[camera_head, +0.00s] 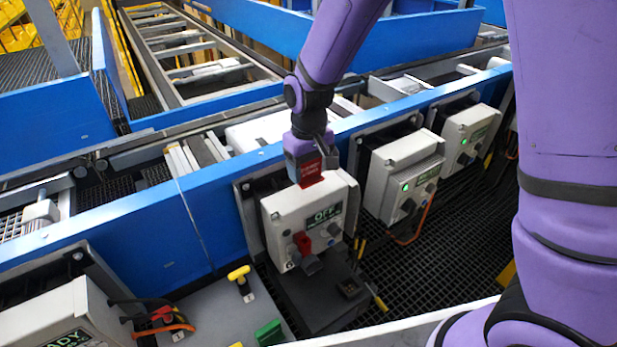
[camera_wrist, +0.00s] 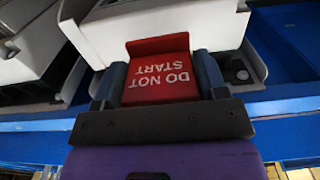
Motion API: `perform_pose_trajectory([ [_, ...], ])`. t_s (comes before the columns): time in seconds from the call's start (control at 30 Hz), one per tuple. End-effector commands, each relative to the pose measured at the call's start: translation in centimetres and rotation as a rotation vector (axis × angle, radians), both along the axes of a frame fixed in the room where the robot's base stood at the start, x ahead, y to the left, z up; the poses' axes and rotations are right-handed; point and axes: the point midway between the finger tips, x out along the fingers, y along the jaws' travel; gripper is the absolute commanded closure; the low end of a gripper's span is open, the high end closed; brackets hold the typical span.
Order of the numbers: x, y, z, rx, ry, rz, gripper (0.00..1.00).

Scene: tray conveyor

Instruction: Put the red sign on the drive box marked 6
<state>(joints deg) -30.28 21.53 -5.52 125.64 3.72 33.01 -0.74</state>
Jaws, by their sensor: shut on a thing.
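My gripper (camera_head: 308,172) is shut on the red sign (camera_head: 311,173), right above the top edge of a pale drive box (camera_head: 278,212) whose display reads OFF. In the wrist view, the red sign (camera_wrist: 162,72) sits between both fingers, its white DO NOT START text upside down. In the head view the sign's lower edge meets or overlaps the box top; I cannot tell whether they touch. The box has a red switch handle (camera_head: 302,244) and a dark knob on its front.
Two more drive boxes with green lights, one nearer (camera_head: 398,172) and one farther (camera_head: 468,134), stand to the right. A box reading READY (camera_head: 65,318) is at lower left. A grey panel (camera_head: 215,310) holds a yellow handle (camera_head: 239,273) and a green block (camera_head: 269,333). A blue rail (camera_head: 120,235) runs behind.

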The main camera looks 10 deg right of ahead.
Motion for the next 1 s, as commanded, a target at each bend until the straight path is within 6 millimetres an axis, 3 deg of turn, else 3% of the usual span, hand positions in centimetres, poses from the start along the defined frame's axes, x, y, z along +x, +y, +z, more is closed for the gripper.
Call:
perform_pose_trajectory([
  [0.3, 0.4, -0.1, -3.5, 0.000, 0.001, 0.000, 0.61],
  [0.73, 0.4, 0.0, -4.0, 0.000, 0.000, -0.001, 0.61],
  [0.77, 0.4, 0.0, -3.9, 0.000, -0.001, -0.001, 0.27],
  [0.83, 0.4, 0.0, -3.9, 0.000, -0.001, -0.001, 0.11],
  [1.0, 0.4, 0.0, -3.9, 0.000, -0.001, -0.001, 0.09],
])
